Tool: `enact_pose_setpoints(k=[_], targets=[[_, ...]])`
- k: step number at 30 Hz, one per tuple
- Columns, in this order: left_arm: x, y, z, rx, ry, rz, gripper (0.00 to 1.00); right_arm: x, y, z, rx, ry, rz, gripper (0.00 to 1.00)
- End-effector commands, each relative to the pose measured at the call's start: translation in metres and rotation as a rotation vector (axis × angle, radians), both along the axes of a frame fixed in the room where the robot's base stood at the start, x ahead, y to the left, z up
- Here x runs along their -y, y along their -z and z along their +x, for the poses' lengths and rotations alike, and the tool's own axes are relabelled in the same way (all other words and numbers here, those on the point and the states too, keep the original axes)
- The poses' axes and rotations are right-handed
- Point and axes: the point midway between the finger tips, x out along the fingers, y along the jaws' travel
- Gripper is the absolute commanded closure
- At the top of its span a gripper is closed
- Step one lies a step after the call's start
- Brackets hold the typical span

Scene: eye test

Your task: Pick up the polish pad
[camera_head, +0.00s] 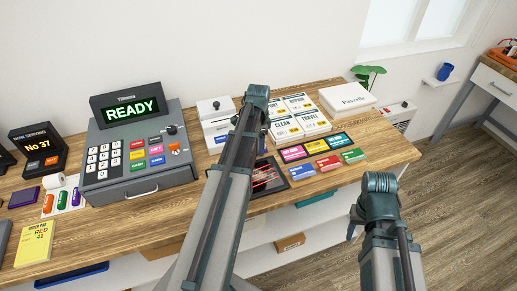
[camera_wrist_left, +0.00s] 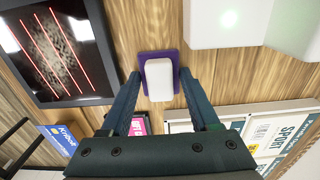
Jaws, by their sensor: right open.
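A white block on a purple square base, which looks like the polish pad (camera_wrist_left: 159,80), lies on the wooden counter in the left wrist view. My left gripper (camera_wrist_left: 160,75) is open, with one finger on each side of the block and a gap to it. In the head view my left arm hides the pad and most of the gripper. My right gripper (camera_head: 355,222) shows only in small part beside the right arm, past the counter's front edge, away from the pad.
A dark tray with red lines (camera_wrist_left: 55,50) lies left of the pad in the wrist view, and a white device (camera_wrist_left: 225,20) right of it. A cash register (camera_head: 138,150) and a flat purple item (camera_head: 23,197) are at left.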

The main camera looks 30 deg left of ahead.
Motion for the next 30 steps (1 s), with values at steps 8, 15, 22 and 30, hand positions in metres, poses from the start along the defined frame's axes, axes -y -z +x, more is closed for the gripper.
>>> enact_pose_setpoints(k=[8, 15, 22, 30], targets=[[0.0, 0.0, 0.0, 0.0, 0.0, 0.0, 0.91, 0.0, 0.0, 0.0, 0.0, 0.0, 0.0, 0.5], [0.0, 0.0, 0.0, 0.0, 0.0, 0.0, 0.92, 0.0, 0.0, 0.0, 0.0, 0.0, 0.0, 0.5], [0.0, -0.006, 0.0, 0.0, 0.0, 0.0, 0.92, 0.0, -0.006, 0.0, 0.0, 0.0, 0.0, 0.5], [0.0, -0.026, 0.0, 0.0, 0.0, 0.0, 0.92, 0.0, -0.026, 0.0, 0.0, 0.0, 0.0, 0.5]])
